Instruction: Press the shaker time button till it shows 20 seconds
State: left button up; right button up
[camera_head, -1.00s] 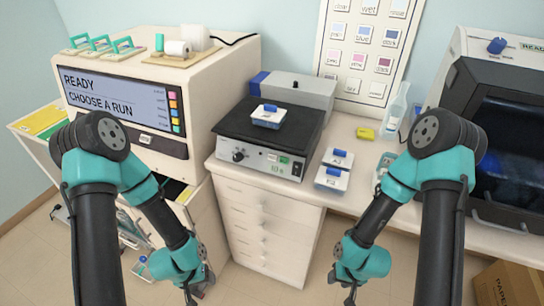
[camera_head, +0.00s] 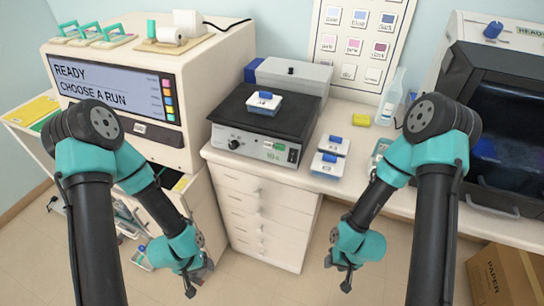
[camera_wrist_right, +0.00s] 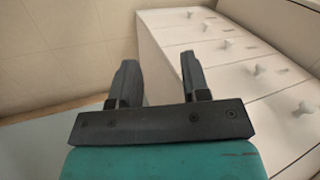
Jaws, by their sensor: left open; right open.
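The shaker (camera_head: 222,137) stands on the white drawer cabinet, with a black platform on top and a light front panel. The front panel has a dark knob at left, a small green display (camera_head: 274,155) reading what looks like 10 s, and a dark switch at right. My left gripper (camera_head: 190,287) is open and empty, low in front of the cabinet at left. My right gripper (camera_head: 346,281) is open and empty, low to the right of the cabinet; its two fingers also show in the right wrist view (camera_wrist_right: 157,80).
A machine with a screen (camera_head: 110,90) is at left, a dark-fronted cabinet (camera_head: 490,120) at right. A cardboard box (camera_head: 505,275) is on the floor.

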grip_shut()
dwell(0.3)
dwell(1.4)
